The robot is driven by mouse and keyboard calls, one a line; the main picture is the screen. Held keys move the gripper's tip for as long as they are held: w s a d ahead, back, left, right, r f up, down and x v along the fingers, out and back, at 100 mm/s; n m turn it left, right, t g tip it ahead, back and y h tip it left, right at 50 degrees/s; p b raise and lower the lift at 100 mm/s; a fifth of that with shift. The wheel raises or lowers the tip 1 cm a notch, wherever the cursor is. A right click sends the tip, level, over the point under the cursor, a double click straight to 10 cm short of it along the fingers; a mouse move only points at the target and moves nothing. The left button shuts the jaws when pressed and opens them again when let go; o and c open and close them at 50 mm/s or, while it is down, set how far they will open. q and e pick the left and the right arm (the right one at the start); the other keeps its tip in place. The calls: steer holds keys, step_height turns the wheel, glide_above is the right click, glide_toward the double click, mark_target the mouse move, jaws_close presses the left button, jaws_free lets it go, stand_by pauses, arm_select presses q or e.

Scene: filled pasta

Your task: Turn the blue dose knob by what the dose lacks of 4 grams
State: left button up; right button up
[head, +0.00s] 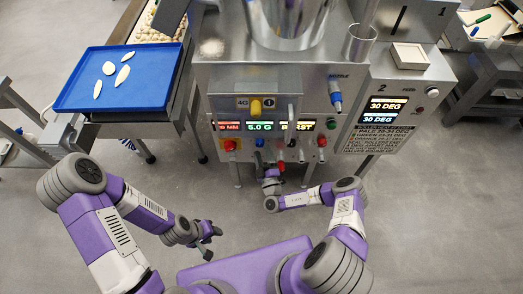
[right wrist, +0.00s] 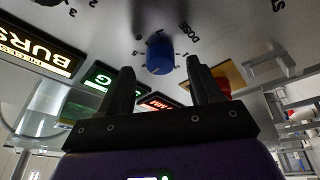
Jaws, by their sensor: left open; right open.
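The blue dose knob (head: 259,142) is on the front panel of the steel machine, under the green display (head: 259,126), which reads 5.0 G. In the right wrist view the blue knob (right wrist: 160,53) shows upside down, with the word DOSE and a ring of marks around it. My right gripper (right wrist: 160,82) is open and faces the panel, its fingers apart on either side of the knob's line, short of it. In the head view my right gripper (head: 267,168) is just below the knob. My left gripper (head: 212,241) is open and empty, low over the floor.
A red knob (head: 231,145) is left of the blue one. A yellow knob (head: 256,106) sits beside a 4G plate above the displays. Other controls crowd the panel's right. A blue tray (head: 118,101) with pale pieces stands left. The floor before the machine is free.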

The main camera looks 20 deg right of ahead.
mark_target(260, 143)
steer(key=shift+x, duration=1.15)
steer(key=c, duration=1)
steer(key=shift+c, duration=0.2)
